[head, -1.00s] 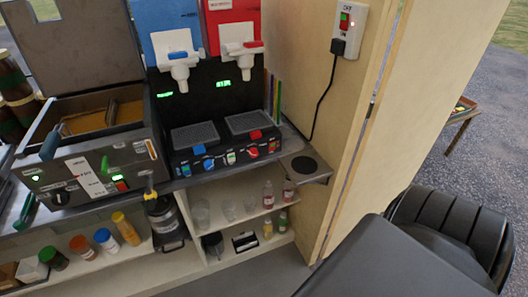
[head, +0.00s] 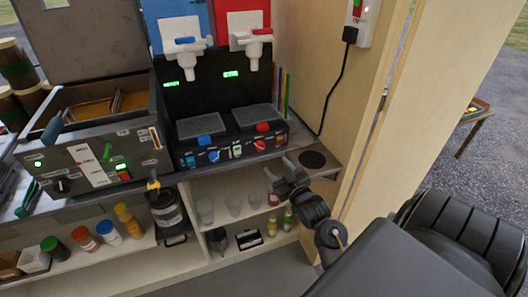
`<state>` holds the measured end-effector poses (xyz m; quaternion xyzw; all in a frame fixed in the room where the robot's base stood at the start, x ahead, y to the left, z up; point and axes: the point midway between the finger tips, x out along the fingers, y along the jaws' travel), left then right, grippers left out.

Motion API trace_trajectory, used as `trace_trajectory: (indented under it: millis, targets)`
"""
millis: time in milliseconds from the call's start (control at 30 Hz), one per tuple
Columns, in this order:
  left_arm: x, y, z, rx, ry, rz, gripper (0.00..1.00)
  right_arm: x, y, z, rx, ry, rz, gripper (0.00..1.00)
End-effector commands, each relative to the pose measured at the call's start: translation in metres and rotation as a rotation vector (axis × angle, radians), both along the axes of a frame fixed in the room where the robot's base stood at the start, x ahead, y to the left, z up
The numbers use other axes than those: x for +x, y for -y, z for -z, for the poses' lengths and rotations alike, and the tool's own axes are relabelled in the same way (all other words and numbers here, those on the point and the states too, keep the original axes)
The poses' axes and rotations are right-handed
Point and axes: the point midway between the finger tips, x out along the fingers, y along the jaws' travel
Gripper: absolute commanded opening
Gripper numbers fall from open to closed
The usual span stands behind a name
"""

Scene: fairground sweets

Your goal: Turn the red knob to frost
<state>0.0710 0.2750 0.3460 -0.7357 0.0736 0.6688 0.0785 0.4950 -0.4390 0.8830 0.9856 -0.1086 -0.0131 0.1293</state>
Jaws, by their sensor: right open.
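The red knob (head: 260,145) is on the front panel of the black two-tank slush machine (head: 227,154), below the red tank (head: 240,19). A blue knob (head: 213,156) sits further left on the same panel, with switches between them. The lettering around the red knob is too small to read. My right gripper (head: 279,180) is open and empty, in front of the counter edge, below and to the right of the red knob and apart from it. My left gripper is not in view.
A grey fryer-like box (head: 95,150) with a raised lid stands left of the machine. A round black pad (head: 312,159) lies on the counter at right, beside the wooden wall (head: 340,100). Shelves below hold clear cups (head: 234,204) and bottles (head: 288,219).

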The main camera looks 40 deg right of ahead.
Motion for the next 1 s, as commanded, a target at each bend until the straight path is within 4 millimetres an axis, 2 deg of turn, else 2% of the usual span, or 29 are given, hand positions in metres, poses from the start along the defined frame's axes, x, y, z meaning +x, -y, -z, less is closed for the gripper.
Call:
trace_trajectory:
  millis: [500,700,1000]
  targets:
    - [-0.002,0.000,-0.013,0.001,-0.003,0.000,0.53,0.084,0.019,-0.001,0.001,-0.001,0.000,0.53]
    - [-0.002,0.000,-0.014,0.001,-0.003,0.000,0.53,0.098,0.022,0.000,0.000,-0.001,0.000,0.53]
    - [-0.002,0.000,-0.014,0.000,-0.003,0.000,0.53,0.100,0.022,0.001,0.000,-0.002,0.000,0.53]
